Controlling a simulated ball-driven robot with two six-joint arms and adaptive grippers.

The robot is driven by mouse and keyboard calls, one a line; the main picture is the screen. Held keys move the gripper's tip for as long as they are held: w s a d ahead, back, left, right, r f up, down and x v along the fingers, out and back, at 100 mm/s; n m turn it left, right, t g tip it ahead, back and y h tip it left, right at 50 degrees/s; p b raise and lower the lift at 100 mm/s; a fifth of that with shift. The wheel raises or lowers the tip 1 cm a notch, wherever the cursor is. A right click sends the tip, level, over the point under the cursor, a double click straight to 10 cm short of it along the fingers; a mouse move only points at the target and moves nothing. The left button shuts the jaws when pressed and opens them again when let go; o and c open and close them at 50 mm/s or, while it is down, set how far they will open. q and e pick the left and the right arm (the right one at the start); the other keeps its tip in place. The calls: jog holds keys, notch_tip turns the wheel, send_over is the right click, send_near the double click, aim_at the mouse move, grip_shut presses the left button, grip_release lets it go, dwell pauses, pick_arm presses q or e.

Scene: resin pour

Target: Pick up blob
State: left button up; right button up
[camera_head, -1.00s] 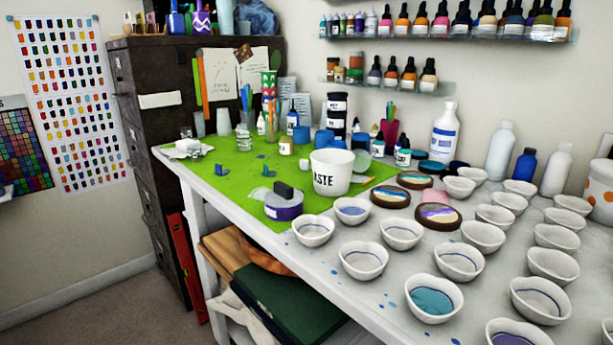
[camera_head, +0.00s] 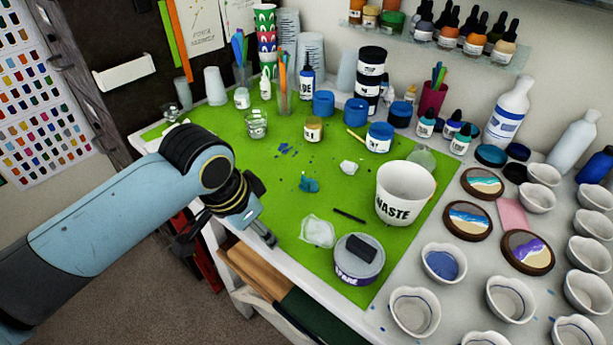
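A small teal-blue blob (camera_head: 309,184) lies on the green mat (camera_head: 390,250) in the head view, left of the white WASTE cup (camera_head: 405,193). Darker blue flecks (camera_head: 286,149) lie farther back on the mat. A pale crumpled lump (camera_head: 348,167) and a clear crumpled piece (camera_head: 317,231) lie near the blob. My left gripper (camera_head: 230,243) is at the table's front-left edge, left of and nearer than the blob. Its fingers are spread and nothing shows between them. My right gripper is not in view.
A tape roll (camera_head: 360,258) with a black block on it sits at the mat's front. A thin black stick (camera_head: 349,215) lies behind it. Jars, cups and bottles line the back. Several heart-shaped bowls (camera_head: 444,263) fill the right side. The mat around the blob is mostly clear.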

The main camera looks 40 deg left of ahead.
pick_arm(q)
jog(key=m+h+p, duration=0.1)
jog(key=m+p, duration=0.1)
send_near(304, 179)
jog(key=f, duration=0.3)
jog(key=shift+w+d+f+t, duration=0.25)
jog(key=shift+w+f+t, duration=0.05)
jog(key=shift+w+f, duration=0.3)
jog(key=shift+f, duration=0.3)
jog(key=x, duration=0.3)
jog(key=shift+w+d+f+p, duration=0.15)
jog(key=shift+f+p, duration=0.1)
jog(key=shift+p, duration=0.15)
jog(key=shift+w+f, duration=0.15)
jog(key=shift+f, duration=0.25)
jog(key=shift+c, duration=0.3)
jog(key=c, duration=0.8)
jog(key=shift+o, duration=0.2)
